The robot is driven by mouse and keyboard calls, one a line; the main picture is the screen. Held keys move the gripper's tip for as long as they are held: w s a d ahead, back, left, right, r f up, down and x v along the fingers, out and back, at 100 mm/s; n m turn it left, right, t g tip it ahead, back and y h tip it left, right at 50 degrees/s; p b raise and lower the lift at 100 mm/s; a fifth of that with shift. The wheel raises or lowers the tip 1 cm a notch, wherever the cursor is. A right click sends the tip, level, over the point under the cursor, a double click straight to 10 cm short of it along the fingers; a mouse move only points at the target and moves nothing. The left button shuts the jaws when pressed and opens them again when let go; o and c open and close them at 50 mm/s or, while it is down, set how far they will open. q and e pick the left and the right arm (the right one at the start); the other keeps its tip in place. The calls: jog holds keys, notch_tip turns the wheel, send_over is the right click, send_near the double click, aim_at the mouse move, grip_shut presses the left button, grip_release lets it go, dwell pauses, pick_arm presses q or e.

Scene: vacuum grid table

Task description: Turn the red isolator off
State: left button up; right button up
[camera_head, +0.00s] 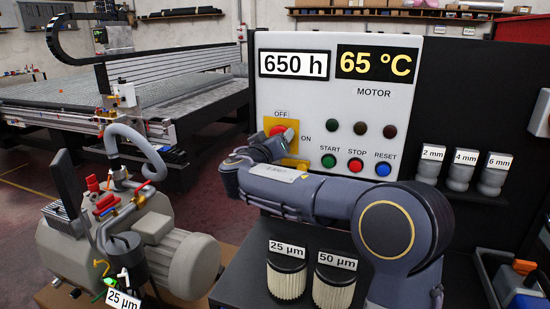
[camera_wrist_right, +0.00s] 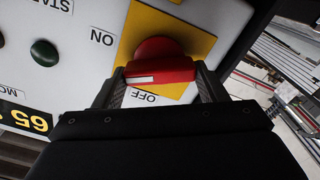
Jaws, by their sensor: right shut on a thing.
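The red isolator (camera_head: 278,130) is a red rotary handle on a yellow plate at the left of the grey control panel. OFF is printed above it and ON to its right. It also shows in the right wrist view (camera_wrist_right: 165,70), which is upside down. There the handle's white mark lies at its left end, on the side of the ON label. My right gripper (camera_wrist_right: 158,85) is shut on the handle, with one finger at each end. In the head view my right wrist hides the lower part of the plate. My left gripper is not in view.
Green START (camera_head: 329,160), red STOP (camera_head: 355,165) and blue RESET (camera_head: 383,169) buttons sit just right of the isolator, near my right forearm. Labelled filters (camera_head: 287,280) stand below the arm. A pump (camera_head: 140,235) with a grey hose is at the left.

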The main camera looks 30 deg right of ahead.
jog(key=shift+w+a+f+n+b, duration=0.15)
jog(key=shift+n+b, duration=0.55)
jog(key=shift+n, duration=2.4)
jog(key=shift+s+d+f+n+b, duration=0.1)
jog(key=shift+n+b, duration=0.55)
jog(key=shift+n, duration=2.45)
jog(key=o, duration=1)
jog(key=shift+a, duration=0.1)
jog(key=b+v, duration=0.1)
jog(key=v, duration=0.6)
jog(key=shift+s+a, duration=0.2)
jog(key=shift+a, duration=0.05)
